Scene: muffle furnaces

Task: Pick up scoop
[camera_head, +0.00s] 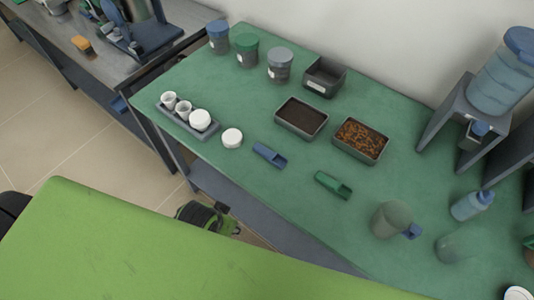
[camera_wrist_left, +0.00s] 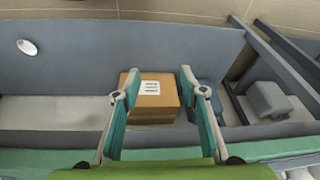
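Two scoops lie apart on the green table top. The blue scoop (camera_head: 270,155) is left of centre near the front edge in the head view. The green scoop (camera_head: 333,185) lies to its right and nearer the camera. My left gripper (camera_wrist_left: 158,74) is open in the left wrist view, with nothing between its fingers. Neither scoop shows in that view. In the head view, a dark and green part below the table's front edge may belong to my left arm, but I cannot tell. My right gripper is not in view.
Behind the scoops stand a dark-filled tray (camera_head: 301,117) and a brown-filled tray (camera_head: 362,141). A white lid (camera_head: 232,138) lies left of the blue scoop. A cardboard box (camera_wrist_left: 153,98) shows beyond my left fingers.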

